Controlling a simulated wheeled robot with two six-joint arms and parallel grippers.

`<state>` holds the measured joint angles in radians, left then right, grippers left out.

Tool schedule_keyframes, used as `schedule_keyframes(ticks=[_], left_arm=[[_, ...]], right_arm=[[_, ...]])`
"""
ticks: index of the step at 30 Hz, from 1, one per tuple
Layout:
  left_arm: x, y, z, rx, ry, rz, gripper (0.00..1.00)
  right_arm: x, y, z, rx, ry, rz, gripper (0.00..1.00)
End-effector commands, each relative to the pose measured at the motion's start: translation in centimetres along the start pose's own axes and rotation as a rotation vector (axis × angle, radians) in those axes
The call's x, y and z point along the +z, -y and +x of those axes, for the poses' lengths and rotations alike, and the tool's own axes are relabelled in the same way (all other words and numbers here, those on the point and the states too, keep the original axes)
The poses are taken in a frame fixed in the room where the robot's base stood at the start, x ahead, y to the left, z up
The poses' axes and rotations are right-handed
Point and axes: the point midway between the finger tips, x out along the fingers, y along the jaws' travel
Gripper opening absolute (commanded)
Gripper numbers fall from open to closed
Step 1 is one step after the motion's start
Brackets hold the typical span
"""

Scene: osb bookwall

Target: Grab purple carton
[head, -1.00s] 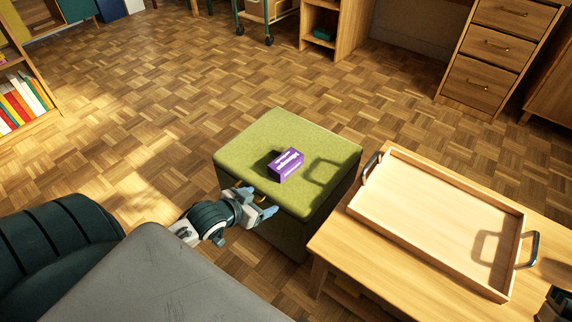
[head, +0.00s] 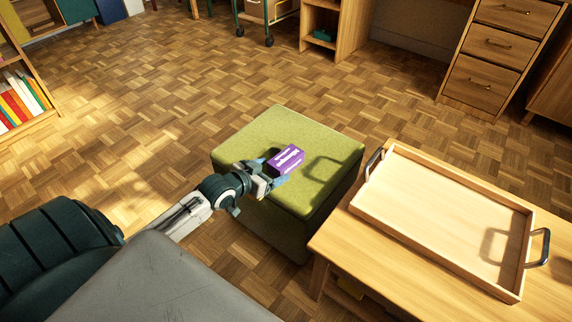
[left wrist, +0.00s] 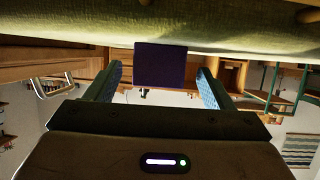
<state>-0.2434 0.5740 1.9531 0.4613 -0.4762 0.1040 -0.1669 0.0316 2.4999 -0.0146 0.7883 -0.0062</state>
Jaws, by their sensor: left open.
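The purple carton (head: 288,158) with white lettering lies on top of the green ottoman (head: 262,128). My left gripper (head: 271,173) is open at the near side of the carton, low over the ottoman top. In the left wrist view the carton (left wrist: 160,66) is a dark block between the two blue-padded fingers (left wrist: 160,85), with a gap on each side. That view is upside down, with the ottoman (left wrist: 220,35) along the top. The head view does not show clearly how far the fingers reach along the carton. My right gripper is not seen.
A wooden table (head: 335,238) with a handled wooden tray (head: 440,210) stands right of the ottoman. The parquet floor (head: 170,110) behind is clear.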

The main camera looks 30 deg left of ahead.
Motion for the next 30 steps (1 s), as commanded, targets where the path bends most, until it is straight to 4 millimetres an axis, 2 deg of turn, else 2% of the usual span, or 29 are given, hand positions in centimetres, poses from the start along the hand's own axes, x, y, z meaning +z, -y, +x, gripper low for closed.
schedule_keyframes(ticks=[4, 9, 19, 20, 27, 30], left_arm=[[-0.1, -0.1, 2.1, 0.0, -0.006, -0.002, 0.75], [-0.3, -0.1, 4.2, -0.001, -0.003, -0.002, 0.75], [-0.6, -0.1, 4.8, -0.001, 0.0, 0.001, 0.75], [-0.6, -0.1, 4.8, -0.001, 0.0, 0.001, 0.73], [-0.6, -0.1, 4.8, -0.001, -0.001, 0.001, 0.28], [-0.6, -0.1, 4.8, -0.001, -0.001, 0.001, 0.28]], right_arm=[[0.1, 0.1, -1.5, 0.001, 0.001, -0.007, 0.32], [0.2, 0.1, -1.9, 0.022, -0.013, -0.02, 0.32], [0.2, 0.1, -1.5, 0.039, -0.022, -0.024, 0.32], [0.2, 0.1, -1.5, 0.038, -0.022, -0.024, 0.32], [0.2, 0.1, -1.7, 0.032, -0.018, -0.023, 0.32], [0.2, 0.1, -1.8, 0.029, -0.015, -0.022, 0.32]])
